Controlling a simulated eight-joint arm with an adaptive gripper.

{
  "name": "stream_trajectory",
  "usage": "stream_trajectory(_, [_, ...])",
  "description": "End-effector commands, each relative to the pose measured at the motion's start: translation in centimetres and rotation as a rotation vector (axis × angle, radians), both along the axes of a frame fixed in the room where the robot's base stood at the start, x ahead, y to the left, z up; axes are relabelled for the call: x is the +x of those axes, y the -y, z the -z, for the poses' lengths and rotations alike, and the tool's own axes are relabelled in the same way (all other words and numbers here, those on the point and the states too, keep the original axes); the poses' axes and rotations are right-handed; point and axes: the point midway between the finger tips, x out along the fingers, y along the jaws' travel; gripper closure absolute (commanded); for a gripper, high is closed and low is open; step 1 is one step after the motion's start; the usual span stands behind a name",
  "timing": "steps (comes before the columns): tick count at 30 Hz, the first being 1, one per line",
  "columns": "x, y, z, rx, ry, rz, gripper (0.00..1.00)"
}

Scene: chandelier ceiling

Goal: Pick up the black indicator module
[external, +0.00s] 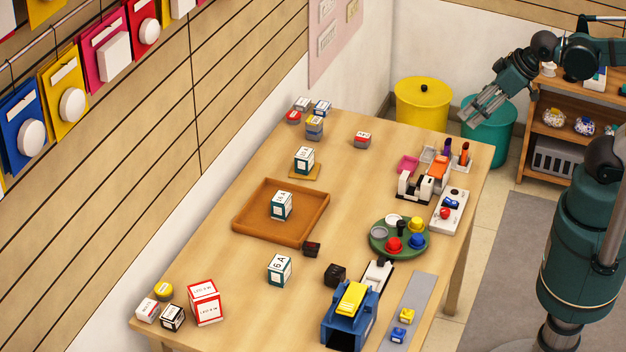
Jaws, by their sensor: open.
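Two small dark blocks could be the black indicator module, and I cannot tell which is it. The other is a smaller dark brown-black block (311,249) by the front corner of the brown tray. My gripper (472,117) is at the upper right, high beyond the table's far right corner, fingers pointing down and left. It is open and empty, well apart from both blocks.
The wooden table (350,170) holds a brown tray (240,234) with a white-and-teal cube, a green round tray (376,248) with coloured knobs, a blue machine (343,325) with a yellow top, and a grey strip (418,292). Yellow (420,105) and teal (500,150) bins stand behind.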

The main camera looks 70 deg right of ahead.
Motion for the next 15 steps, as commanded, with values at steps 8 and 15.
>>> stream_trajectory(8, [0.00, 0.00, 0.00, 0.000, 0.000, 0.000, 0.66])
stream_trajectory(15, [0.33, -0.17, -0.10, 0.001, -0.005, -0.002, 0.66])
